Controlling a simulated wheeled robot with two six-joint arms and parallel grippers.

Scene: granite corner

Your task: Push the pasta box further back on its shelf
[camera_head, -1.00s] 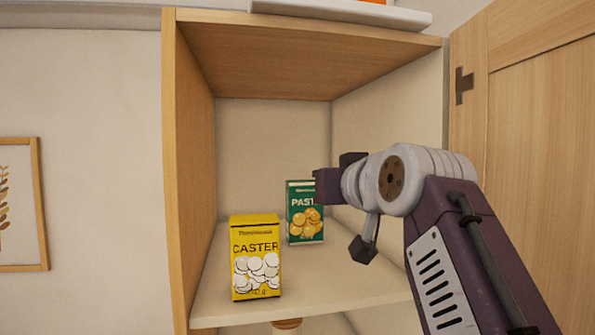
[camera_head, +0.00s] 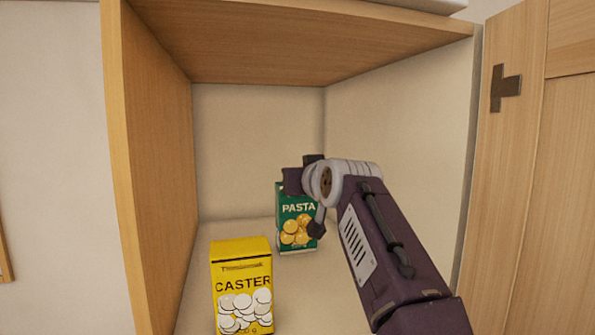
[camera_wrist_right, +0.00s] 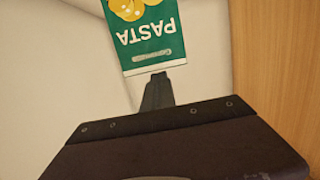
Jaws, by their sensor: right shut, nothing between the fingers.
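The green pasta box (camera_head: 297,222) stands upright on the shelf, toward the back, to the right of the yellow box. My right arm reaches in from the right, and its gripper (camera_head: 293,181) is at the box's top edge, covering a little of its upper right part. In the right wrist view the pasta box (camera_wrist_right: 152,35) appears upside down, just beyond the tip of my shut, empty right gripper (camera_wrist_right: 158,80). I cannot tell whether the fingertips touch it. My left gripper is not in view.
A yellow caster box (camera_head: 242,285) stands nearer the front on the left of the shelf (camera_head: 203,247). The cupboard's left side wall (camera_head: 160,150) and the open door (camera_head: 520,170) flank the space. Bare shelf lies between the boxes and around the pasta box.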

